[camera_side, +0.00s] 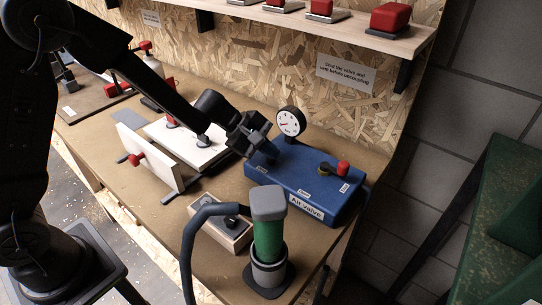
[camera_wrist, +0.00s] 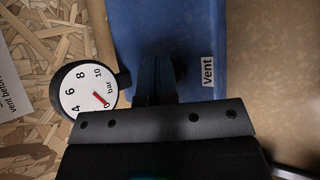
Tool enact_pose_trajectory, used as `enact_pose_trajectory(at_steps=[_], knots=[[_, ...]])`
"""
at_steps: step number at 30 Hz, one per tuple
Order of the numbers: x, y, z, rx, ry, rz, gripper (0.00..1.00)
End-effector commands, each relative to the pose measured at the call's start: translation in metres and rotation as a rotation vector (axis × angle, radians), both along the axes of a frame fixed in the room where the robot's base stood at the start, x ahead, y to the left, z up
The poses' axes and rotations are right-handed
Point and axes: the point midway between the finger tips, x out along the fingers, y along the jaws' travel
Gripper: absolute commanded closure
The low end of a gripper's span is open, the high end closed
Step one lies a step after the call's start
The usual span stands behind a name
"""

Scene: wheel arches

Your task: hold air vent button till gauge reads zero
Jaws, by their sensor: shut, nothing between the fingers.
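The blue air valve box (camera_side: 318,207) sits on the bench; its blue top also shows in the wrist view (camera_wrist: 205,25). My gripper (camera_side: 268,153) is shut and empty, pointing down at the left end of the box top. In the wrist view its fingers (camera_wrist: 155,80) are beside the Vent label (camera_wrist: 208,71). The vent button is not clearly visible; a dark round shape shows just right of the fingers, and I cannot tell whether they touch the button. The round white gauge (camera_side: 290,122) stands behind the box. In the wrist view (camera_wrist: 78,90) its red needle points at or very near 0.
A red-tipped valve lever (camera_side: 343,168) is on the box's right part. A green and grey cylinder (camera_side: 267,235) with a dark hose stands in front. A white panel with a red knob (camera_side: 150,157) is at left. A shelf (camera_side: 330,32) with red-topped blocks runs above.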

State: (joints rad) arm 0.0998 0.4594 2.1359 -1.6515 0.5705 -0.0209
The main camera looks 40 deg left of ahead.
Motion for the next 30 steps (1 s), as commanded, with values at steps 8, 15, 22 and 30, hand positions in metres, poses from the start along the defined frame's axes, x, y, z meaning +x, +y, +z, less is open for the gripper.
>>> enact_pose_trajectory(at_steps=[8, 15, 22, 30], knots=[[0.000, 0.000, 0.003, 0.000, 0.000, 0.000, 1.00], [0.000, 0.000, 0.015, 0.000, -0.001, 0.000, 1.00], [0.000, 0.000, 0.018, 0.000, 0.001, 0.001, 1.00], [0.000, 0.000, 0.025, -0.001, -0.002, 0.001, 1.00]])
